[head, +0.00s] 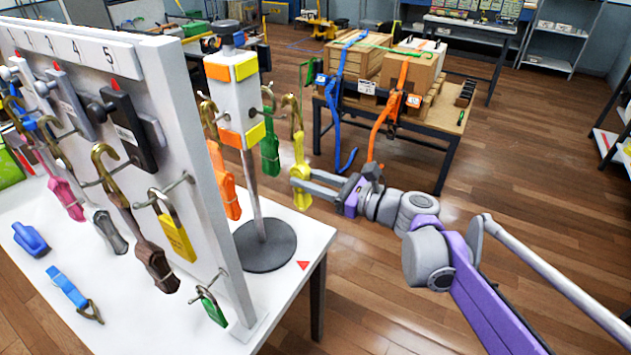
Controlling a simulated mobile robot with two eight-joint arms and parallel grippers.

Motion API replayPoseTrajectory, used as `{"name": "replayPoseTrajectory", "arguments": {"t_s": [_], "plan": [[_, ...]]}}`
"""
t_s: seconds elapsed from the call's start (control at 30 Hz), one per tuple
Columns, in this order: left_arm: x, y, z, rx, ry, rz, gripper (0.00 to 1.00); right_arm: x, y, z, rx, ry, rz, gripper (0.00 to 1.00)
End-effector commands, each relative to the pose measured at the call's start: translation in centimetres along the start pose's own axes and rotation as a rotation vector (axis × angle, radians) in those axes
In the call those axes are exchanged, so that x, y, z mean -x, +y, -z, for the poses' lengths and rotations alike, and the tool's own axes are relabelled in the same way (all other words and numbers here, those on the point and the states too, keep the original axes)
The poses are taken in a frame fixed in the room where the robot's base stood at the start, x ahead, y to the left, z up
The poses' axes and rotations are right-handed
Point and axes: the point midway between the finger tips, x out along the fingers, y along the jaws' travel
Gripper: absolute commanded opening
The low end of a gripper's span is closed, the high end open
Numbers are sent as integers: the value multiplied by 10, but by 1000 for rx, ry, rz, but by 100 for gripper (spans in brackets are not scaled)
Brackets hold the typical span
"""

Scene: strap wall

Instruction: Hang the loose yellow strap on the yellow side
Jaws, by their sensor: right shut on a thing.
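The yellow strap (301,192) with its brass hook (291,104) is upright in my right gripper (303,178), which is shut on it to the right of the stand. The white post (231,102) has orange labels (217,72) on one side and yellow labels (246,68) on the side facing right. The held hook is apart from the post, to its right. A green strap (270,152) hangs by a hook between the post and the yellow strap. An orange strap (226,187) hangs on the orange side. My left gripper is not in view.
A white board (185,90) with several hanging straps, locks and numbers stands on the white table (120,320) at left. The post has a round dark base (264,244). A blue strap (68,288) lies on the table. A bench (445,127) with boxes stands behind.

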Motion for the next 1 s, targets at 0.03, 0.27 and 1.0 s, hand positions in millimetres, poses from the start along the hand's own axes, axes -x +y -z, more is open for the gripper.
{"name": "replayPoseTrajectory", "arguments": {"t_s": [0.03,0.27,1.0], "plan": [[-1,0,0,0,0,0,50,-4,1,0,0,-1,-2,0],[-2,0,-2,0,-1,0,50,-17,1,1,0,-1,-2,0],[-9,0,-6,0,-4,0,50,-58,2,11,0,0,-1,0]]}}
